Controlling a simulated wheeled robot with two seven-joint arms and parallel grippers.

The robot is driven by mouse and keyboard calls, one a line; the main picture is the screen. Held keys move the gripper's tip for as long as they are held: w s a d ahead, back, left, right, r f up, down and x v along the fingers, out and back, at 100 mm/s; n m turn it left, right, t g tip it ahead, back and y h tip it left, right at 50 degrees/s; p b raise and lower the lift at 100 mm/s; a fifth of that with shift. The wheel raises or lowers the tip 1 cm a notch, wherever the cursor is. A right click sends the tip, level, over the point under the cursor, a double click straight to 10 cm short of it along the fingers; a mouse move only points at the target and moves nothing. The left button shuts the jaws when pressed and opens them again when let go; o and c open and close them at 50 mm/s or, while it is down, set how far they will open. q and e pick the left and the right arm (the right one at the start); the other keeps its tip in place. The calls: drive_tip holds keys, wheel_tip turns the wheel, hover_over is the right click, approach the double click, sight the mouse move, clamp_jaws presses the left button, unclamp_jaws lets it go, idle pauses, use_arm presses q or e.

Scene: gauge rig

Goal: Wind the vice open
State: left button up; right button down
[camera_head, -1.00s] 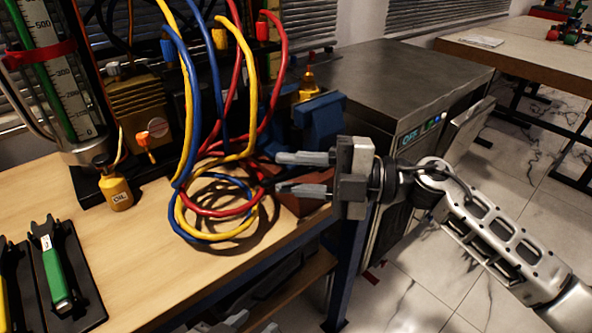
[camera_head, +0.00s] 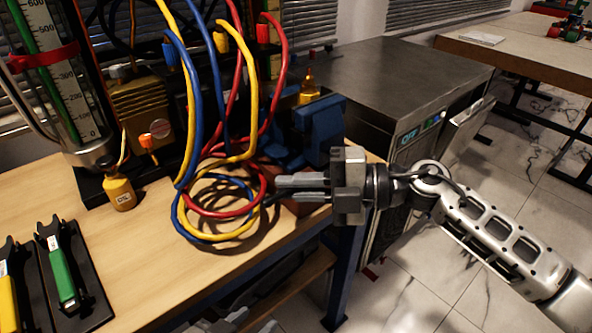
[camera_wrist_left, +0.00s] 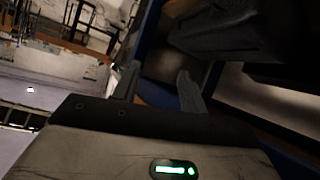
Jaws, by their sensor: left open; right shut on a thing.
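The blue vice (camera_head: 320,128) stands at the right end of the wooden bench, partly behind my right gripper. My right gripper (camera_head: 276,190) comes in from the right in front of the vice, with its fingers pointing left. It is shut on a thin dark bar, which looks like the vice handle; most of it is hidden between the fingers. My left gripper (camera_wrist_left: 158,72) shows in the left wrist view with its fingers apart and nothing seen between them. In the head view, grey parts at the bottom edge, below the bench, look like it, mostly cut off.
Looped red, blue and yellow hoses (camera_head: 215,205) lie just left of my right gripper. An oil bottle (camera_head: 119,192) and a green-handled tool (camera_head: 62,268) are farther left on the bench (camera_head: 135,250). A grey cabinet (camera_head: 395,75) stands behind the vice.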

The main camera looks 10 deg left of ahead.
sight(299, 206)
drive_tip(key=shift+w+d+f+n+t+h+p, duration=0.1)
drive_tip(key=shift+f+n+t+h+p, duration=0.15)
drive_tip(key=shift+f+n+h+p, duration=0.4)
drive_tip(key=shift+w+d+f+n+t+h+p, duration=0.15)
drive_tip(key=shift+f+n+h+p, duration=0.25)
drive_tip(key=shift+f+p, duration=0.4)
drive_tip(key=shift+w+d+f+n+t+h+p, duration=0.1)
drive_tip(key=shift+f+n+t+h+p, duration=0.3)
drive_tip(key=shift+f, duration=0.45)
drive_tip(key=shift+a, duration=0.1)
drive_tip(key=c, duration=1.9)
unclamp_jaws()
drive_tip(key=o, duration=0.4)
drive_tip(key=shift+w+a+f, duration=0.1)
drive_tip(key=shift+a, duration=0.05)
